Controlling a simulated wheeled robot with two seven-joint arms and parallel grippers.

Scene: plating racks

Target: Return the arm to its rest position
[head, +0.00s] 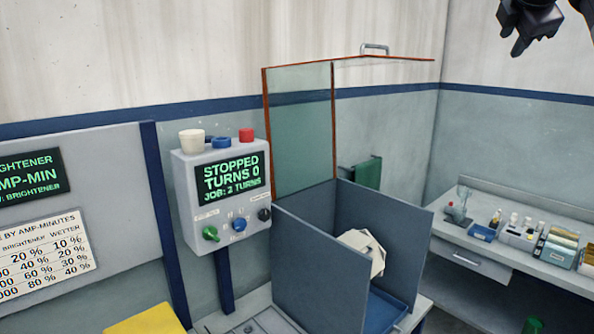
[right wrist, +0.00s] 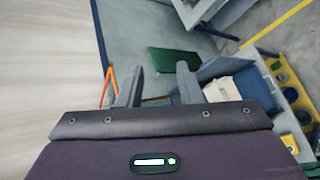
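My right gripper (head: 530,28) hangs at the top right of the head view, high up in front of the wall and clear of everything. In the right wrist view its two grey fingers (right wrist: 158,82) stand apart with nothing between them, so it is open and empty. My left gripper is in neither view. A grey control box (head: 221,195) reads "STOPPED", "TURNS 0" and "JOB: 2 TURNS". Right of it stands a grey-walled bin (head: 320,265) with a pale faceted object (head: 366,250) inside, partly hidden by the walls.
A glass panel with an orange frame (head: 300,135) stands upright behind the bin. A side bench (head: 478,248) with bottles and small boxes is at the right. A chart board (head: 95,170) is on the left, above a yellow surface (head: 145,320). The space around my right gripper is free.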

